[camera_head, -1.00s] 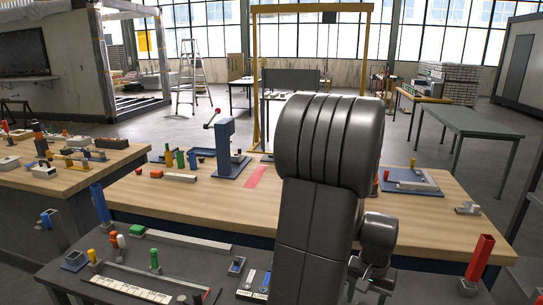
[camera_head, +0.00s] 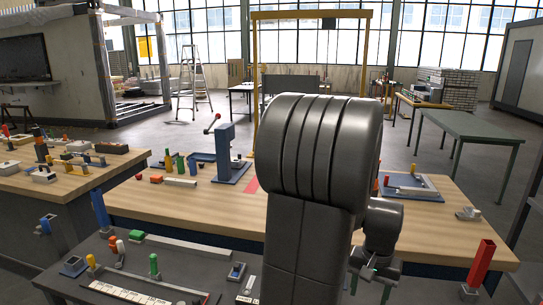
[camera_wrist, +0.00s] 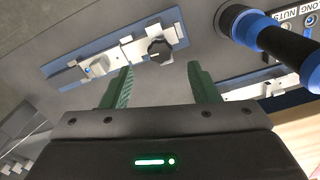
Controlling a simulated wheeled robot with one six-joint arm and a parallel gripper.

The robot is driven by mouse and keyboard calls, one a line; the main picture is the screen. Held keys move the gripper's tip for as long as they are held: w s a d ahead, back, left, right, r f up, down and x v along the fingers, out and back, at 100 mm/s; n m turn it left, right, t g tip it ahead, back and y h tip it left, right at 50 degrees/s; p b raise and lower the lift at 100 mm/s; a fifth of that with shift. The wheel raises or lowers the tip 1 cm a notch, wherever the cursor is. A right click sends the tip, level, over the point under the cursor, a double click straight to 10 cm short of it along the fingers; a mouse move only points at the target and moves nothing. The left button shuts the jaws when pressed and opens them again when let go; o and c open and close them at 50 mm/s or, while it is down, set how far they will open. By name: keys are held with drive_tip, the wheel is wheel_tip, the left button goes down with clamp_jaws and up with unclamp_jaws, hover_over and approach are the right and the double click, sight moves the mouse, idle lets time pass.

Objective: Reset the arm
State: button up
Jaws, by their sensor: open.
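My gripper (camera_wrist: 158,85) shows in the wrist view with two green fingers spread apart and nothing between them. Beyond the fingers lies a blue-edged rail with a black knob (camera_wrist: 158,50) and a grey block, on a dark surface. In the head view my arm rises in front of the wooden bench and hides part of it. The gripper's fingers cannot be made out clearly there.
The wooden bench (camera_head: 200,208) holds a blue press (camera_head: 226,155) and a blue tray (camera_head: 412,186). A dark front shelf (camera_head: 110,255) carries small parts. A red holder (camera_head: 480,264) stands at right. A blue-and-black handle (camera_wrist: 272,38) is close to my gripper in the wrist view.

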wheel_tip(320, 180, down, 7)
drive_tip(key=shift+r, duration=0.15)
drive_tip(key=shift+r+n+p, duration=0.2)
drive_tip(key=shift+n+p, duration=0.1)
drive_tip(key=shift+n, duration=0.1)
drive_tip(key=n+p, duration=0.2)
drive_tip(key=n, duration=0.3)
drive_tip(key=shift+n, duration=0.3)
wheel_tip(320, 180, up, 14)
drive_tip(key=b, duration=0.1)
drive_tip(key=shift+f, duration=0.15)
drive_tip(key=shift+a, duration=0.1)
